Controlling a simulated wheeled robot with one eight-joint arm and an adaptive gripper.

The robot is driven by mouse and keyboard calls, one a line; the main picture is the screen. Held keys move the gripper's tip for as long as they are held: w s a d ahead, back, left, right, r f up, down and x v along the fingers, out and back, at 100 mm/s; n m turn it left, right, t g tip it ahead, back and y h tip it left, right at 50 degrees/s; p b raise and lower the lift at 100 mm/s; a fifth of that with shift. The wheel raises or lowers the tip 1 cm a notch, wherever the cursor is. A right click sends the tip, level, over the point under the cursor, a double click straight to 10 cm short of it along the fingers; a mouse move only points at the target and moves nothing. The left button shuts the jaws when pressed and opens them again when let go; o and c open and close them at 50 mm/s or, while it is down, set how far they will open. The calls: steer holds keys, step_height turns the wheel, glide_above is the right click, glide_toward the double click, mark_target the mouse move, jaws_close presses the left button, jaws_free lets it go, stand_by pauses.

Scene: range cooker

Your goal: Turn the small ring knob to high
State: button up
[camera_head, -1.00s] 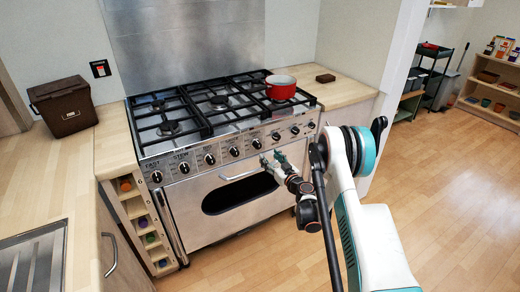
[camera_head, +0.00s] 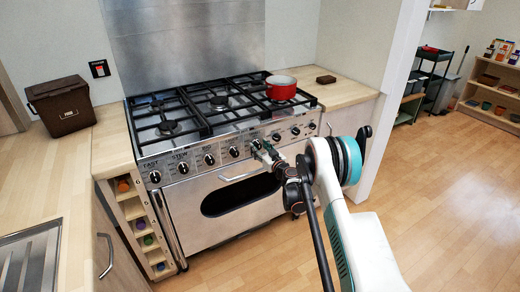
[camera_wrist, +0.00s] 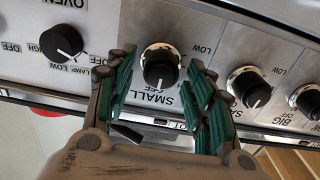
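The small ring knob (camera_wrist: 160,68) is black with a silver ring and a white pointer line toward the bottom of the wrist view. The word SMALL is printed beside it on the steel panel. My gripper (camera_wrist: 163,60) is open, with one green-padded finger on each side of the knob. Gaps show between the fingers and the knob; its depth along the fingers is hard to judge. In the head view my gripper (camera_head: 261,149) is at the control panel and largely covers this knob.
The oven knob (camera_wrist: 62,42) is left of my gripper, and another ringed knob (camera_wrist: 248,88) is close on its right. The oven door handle (camera_head: 240,176) lies below the panel. A red pot (camera_head: 281,88) stands on the hob's right side.

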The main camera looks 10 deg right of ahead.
steer(key=c, duration=0.8)
steer(key=shift+o, duration=0.2)
steer(key=shift+o, duration=0.2)
steer(key=shift+n, duration=0.3)
steer(key=n+b, duration=0.1)
steer(key=n, duration=0.3)
steer(key=shift+a+f+n, duration=0.1)
steer(key=shift+n, duration=0.2)
steer(key=n, duration=0.6)
steer(key=shift+s, duration=0.1)
steer(key=shift+a+n, duration=0.1)
steer(key=shift+n, duration=0.3)
steer(key=o, duration=1)
steer(key=shift+o, duration=0.2)
